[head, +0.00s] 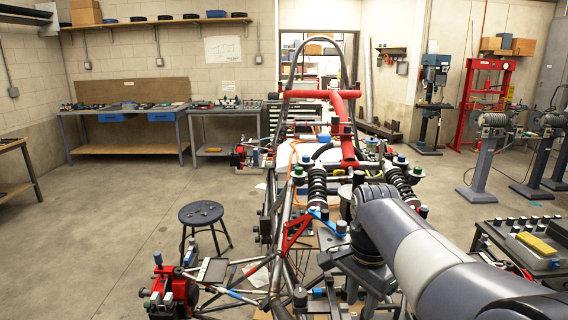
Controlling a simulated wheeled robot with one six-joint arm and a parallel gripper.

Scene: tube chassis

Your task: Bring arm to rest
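My arm (430,255) reaches in from the lower right corner of the head view. Its grey and white links extend up and left over the right side of the tube chassis. My gripper cannot be made out; it is hidden behind the arm or among the parts there. The tube chassis (346,124) fills the middle, with a red cross tube, a dark hoop, dark coil springs (317,186) and red corner assemblies (172,292). The arm's far joint overlaps the chassis in the picture; I cannot tell whether they touch.
A dark round stool (201,213) stands left of the chassis. A low bench with tools (540,244) is close at the right. Workbenches (125,110) line the back wall. A red press (485,100) and a blue drill press (433,85) stand back right. Floor at left is clear.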

